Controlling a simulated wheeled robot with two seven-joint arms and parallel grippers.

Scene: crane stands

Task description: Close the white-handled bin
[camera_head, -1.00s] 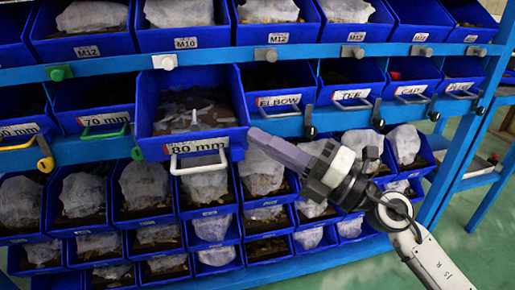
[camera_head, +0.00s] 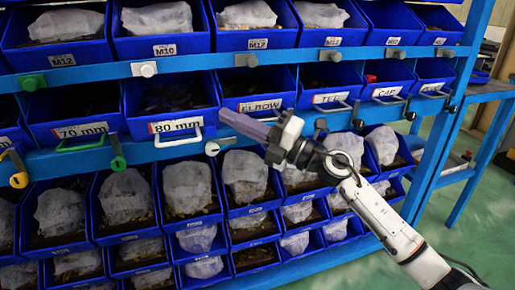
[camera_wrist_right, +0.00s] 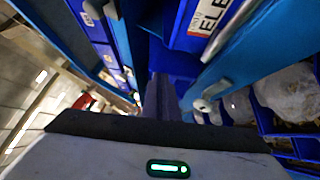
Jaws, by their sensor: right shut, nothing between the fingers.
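The white-handled bin (camera_head: 138,124) is the blue one labelled "80 mm" in the middle row in the head view. Its white handle (camera_head: 178,138) hangs at its front, below the label. My right gripper (camera_head: 224,115) is shut and empty. Its fingertips are just right of this bin, in front of the "ELBOW" bin (camera_head: 261,107); I cannot tell whether they touch anything. In the right wrist view the shut fingers (camera_wrist_right: 158,98) point toward the rack. My left gripper is not in view.
The "70 mm" bin (camera_head: 80,131) has a green handle and sits on the left. Blue rack rails (camera_head: 110,72) with small knobs run above and below the row. Filled bins stand above and below. Green floor lies open at right, beside another blue rack (camera_head: 470,195).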

